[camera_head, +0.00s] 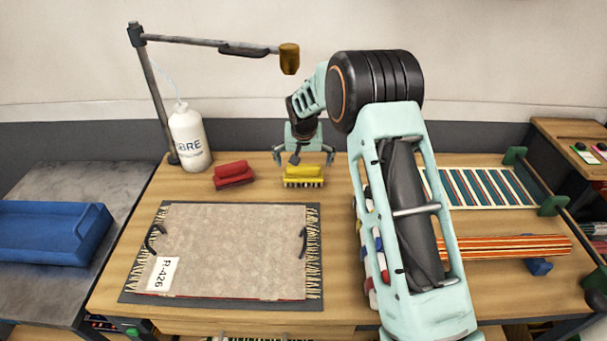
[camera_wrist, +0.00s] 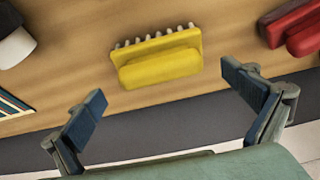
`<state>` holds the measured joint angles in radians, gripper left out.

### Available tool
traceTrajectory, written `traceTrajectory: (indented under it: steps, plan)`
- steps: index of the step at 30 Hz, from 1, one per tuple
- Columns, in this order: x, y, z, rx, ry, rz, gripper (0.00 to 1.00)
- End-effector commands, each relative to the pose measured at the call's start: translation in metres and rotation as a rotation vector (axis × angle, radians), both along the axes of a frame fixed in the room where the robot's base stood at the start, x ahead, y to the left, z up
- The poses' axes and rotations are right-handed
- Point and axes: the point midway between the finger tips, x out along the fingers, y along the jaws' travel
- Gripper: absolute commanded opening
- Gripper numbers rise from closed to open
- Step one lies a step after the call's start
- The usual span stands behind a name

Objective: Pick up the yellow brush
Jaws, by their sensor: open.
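The yellow brush (camera_head: 303,175) stands on the wooden table with its bristles down, near the back edge. In the wrist view the yellow brush (camera_wrist: 157,60) lies ahead of the fingertips, with its pale bristle tufts along the far side. My gripper (camera_head: 302,156) is open and empty, just above and behind the brush in the head view. In the wrist view my gripper (camera_wrist: 165,100) has its two fingers spread wider than the brush, one to each side. I see no contact with the brush.
A red brush (camera_head: 234,174) stands left of the yellow one. A white bottle (camera_head: 189,139) and lamp-like stand (camera_head: 150,90) are at the back left.

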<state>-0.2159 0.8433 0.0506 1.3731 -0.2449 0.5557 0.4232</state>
Motion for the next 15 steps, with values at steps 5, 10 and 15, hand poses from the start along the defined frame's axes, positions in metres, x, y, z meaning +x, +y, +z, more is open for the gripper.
traceTrajectory:
  steps: [5, 10, 15]
  plan:
    - [0.007, 0.001, -0.017, 0.000, 0.001, 0.001, 1.00]
    - [0.010, 0.001, -0.023, 0.000, -0.001, 0.000, 1.00]
    - [0.010, 0.001, -0.023, 0.000, -0.001, 0.000, 1.00]
